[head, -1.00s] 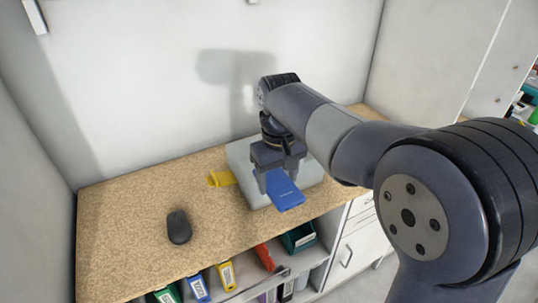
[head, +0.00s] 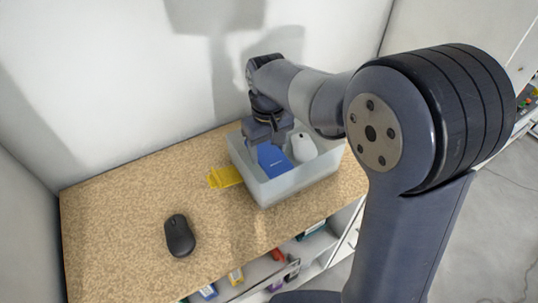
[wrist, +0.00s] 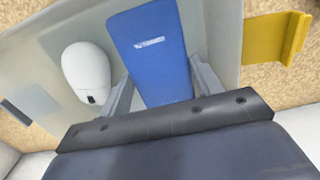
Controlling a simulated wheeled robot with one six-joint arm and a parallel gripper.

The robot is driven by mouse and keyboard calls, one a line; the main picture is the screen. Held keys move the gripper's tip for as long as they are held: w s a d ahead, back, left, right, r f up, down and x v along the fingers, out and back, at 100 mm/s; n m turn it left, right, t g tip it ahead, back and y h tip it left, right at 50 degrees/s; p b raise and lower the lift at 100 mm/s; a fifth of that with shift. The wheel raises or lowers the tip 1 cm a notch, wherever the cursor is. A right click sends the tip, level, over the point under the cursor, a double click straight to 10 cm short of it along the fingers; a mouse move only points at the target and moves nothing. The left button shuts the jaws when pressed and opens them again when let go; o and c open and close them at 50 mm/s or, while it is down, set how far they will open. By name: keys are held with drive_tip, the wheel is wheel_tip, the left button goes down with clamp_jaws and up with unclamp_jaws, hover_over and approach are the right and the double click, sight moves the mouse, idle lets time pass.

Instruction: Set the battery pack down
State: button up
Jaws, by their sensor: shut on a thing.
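The blue battery pack (head: 272,160) is a flat blue block with a small white label. It also shows in the wrist view (wrist: 150,60). My gripper (head: 264,148) is shut on the battery pack, one finger on each side of it in the wrist view (wrist: 158,88). The pack is inside the outline of a pale translucent bin (head: 290,190), on its left side. I cannot tell whether its lower end touches the bin's floor. A white mouse (head: 303,147) lies in the bin to the right of the pack; it also shows in the wrist view (wrist: 86,72).
A yellow object (head: 225,177) lies on the speckled tabletop just left of the bin. A black mouse (head: 179,236) lies further left and nearer. The tabletop's left part (head: 115,205) is clear. Shelves with several coloured items sit below the front edge.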

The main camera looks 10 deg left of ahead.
sight(268, 153)
drive_tip(key=shift+f, duration=1.75)
drive_tip(key=shift+f, duration=0.1)
drive_tip(key=o, duration=1.1)
wheel_tip(268, 153, up, 12)
drive_tip(key=shift+r, duration=0.15)
